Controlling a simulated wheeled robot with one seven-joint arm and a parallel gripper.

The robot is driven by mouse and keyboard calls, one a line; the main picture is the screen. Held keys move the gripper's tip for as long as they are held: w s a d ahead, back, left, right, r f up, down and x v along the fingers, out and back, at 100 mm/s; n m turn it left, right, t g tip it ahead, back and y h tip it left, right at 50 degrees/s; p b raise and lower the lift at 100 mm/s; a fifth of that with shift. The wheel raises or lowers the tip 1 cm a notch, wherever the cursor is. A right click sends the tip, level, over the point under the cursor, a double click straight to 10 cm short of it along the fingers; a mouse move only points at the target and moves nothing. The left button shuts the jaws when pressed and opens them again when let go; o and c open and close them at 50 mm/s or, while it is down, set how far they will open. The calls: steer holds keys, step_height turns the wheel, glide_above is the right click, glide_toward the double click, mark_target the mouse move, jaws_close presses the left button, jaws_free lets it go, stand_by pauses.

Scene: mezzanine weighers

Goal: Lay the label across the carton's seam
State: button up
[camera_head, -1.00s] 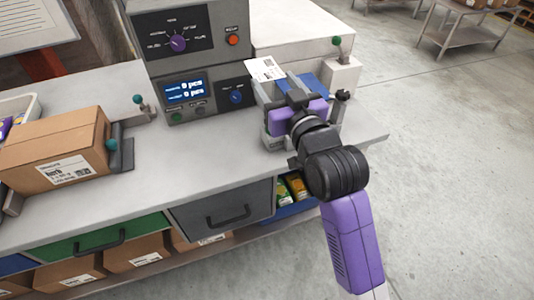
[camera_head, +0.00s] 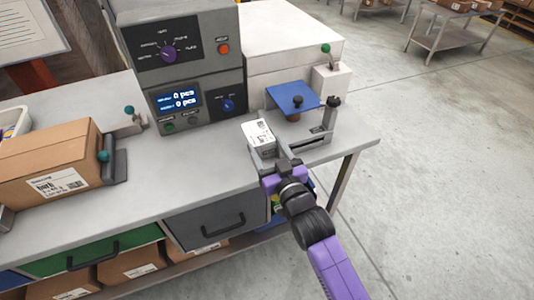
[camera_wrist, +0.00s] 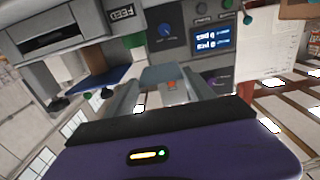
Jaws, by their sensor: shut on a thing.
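The label (camera_head: 257,133) is a small white printed piece at the tip of my gripper (camera_head: 262,152). My gripper is shut on it and holds it above the bench near the front right. The wrist view shows the two fingers (camera_wrist: 166,95) with a grey-blue piece between them; I cannot tell if that is the label's underside. The brown carton (camera_head: 38,150) lies at the left of the bench, well apart from my gripper. A line, perhaps its seam, runs along its top. A white printed sticker (camera_head: 58,184) is on its front face.
A blue plate (camera_head: 292,97) on a stand is behind the gripper. Grey stops with green knobs (camera_head: 103,157) flank the carton's right end. The bench top (camera_head: 165,172) before the weigher is clear.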

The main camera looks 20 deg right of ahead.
step_height(320, 180, down, 2)
steer(key=shift+f, duration=0.15)
steer(key=shift+f, duration=0.1)
steer(key=shift+f+b, duration=0.35)
steer(key=shift+b, duration=0.1)
steer(key=shift+f, duration=0.2)
steer(key=o, duration=1.3)
steer(key=shift+c, duration=0.2)
